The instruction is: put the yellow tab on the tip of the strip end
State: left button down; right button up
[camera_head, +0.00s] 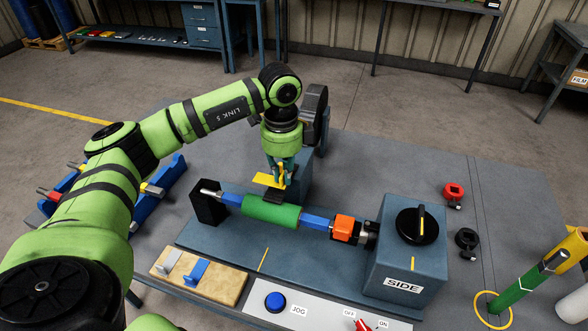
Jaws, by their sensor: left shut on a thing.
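My left gripper (280,174) is shut on the yellow tab (267,180), a small flat yellow piece, and points down over the press. The tab is just above a dark strip end (272,196), which lies on top of the green roller (271,211). I cannot tell whether the tab touches the strip. The gripper's fingers partly hide the tab's right side. My right gripper is not in view.
The roller sits on blue shaft parts between a black bracket (208,204) and a blue-grey box marked SIDE (402,262). A wooden board (226,291) and a panel with a blue JOG button (275,302) are in front. A tilted green cylinder (520,288) stands at right.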

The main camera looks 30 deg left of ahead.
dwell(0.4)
pick_arm(q)
jog(key=shift+f+b, duration=0.75)
jog(key=shift+f, duration=0.25)
jog(key=shift+f+b, duration=1.35)
jog(key=shift+f, duration=0.55)
jog(key=shift+f+b, duration=0.45)
jog(key=shift+f, duration=0.2)
jog(key=c, duration=1.2)
grip_release()
jog(key=shift+r, duration=0.2)
notch_tip(320, 180, up, 12)
jog(key=shift+f, duration=0.1)
